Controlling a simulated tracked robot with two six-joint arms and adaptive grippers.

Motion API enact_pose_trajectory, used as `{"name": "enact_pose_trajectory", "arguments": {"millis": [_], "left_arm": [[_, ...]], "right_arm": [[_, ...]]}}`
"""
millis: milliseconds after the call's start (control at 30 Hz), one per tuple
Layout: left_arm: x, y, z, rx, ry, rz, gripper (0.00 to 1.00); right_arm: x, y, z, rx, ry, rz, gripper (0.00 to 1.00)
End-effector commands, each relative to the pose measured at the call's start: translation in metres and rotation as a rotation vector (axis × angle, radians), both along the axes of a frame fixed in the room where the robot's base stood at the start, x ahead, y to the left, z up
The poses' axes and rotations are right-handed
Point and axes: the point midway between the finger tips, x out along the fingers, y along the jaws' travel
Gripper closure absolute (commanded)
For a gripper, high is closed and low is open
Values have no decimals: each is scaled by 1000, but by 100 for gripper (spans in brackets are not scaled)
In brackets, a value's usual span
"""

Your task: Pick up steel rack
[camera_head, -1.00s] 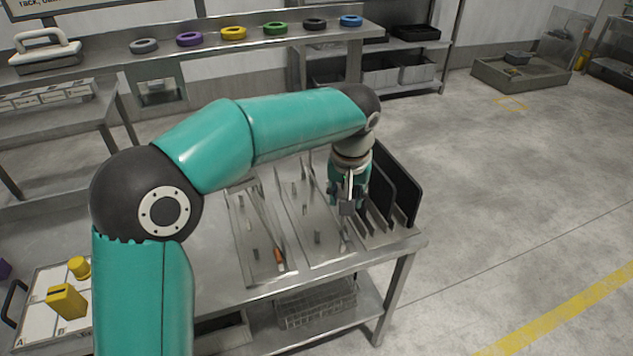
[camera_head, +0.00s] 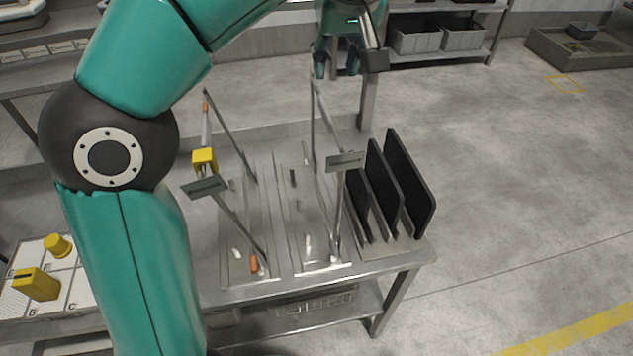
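No single item is clearly the steel rack. Two steel tray-like bases stand side by side on the steel table: the left one (camera_head: 238,272) and the middle one (camera_head: 320,266), with short pegs and thin slanted bars. Small grey plates (camera_head: 345,161) top some of the bars. A wire basket (camera_head: 318,300) sits on the shelf below, partly hidden. My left gripper (camera_head: 345,62) is raised beyond the far edge of the table, partly cut off by the top of the view. A dark grey block shows at its right side; its grip is unclear. My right gripper is out of view.
Several black upright panels (camera_head: 408,185) stand at the table's right end. A yellow block (camera_head: 204,160) is near the left base. A lettered tray with yellow pieces (camera_head: 36,284) lies at the lower left. The floor to the right is open.

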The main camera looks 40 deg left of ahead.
Motion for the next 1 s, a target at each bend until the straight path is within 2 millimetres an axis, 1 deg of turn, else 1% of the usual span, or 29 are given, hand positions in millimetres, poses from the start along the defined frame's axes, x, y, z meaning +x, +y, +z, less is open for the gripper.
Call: {"name": "enact_pose_trajectory", "arguments": {"millis": [33,100,300,433,667,900,1000], "left_arm": [[0,8,-13,1,2,11,61],[2,15,-28,1,5,18,61],[11,30,-65,0,2,25,61],[15,35,-79,0,2,25,61],[19,38,-90,0,2,25,61],[32,44,-121,0,3,27,61],[34,47,-129,0,1,26,61]], "right_arm": [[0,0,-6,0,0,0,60],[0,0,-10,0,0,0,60],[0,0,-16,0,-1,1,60],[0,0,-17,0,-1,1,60],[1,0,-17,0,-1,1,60],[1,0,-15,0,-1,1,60],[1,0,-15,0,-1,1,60]]}}
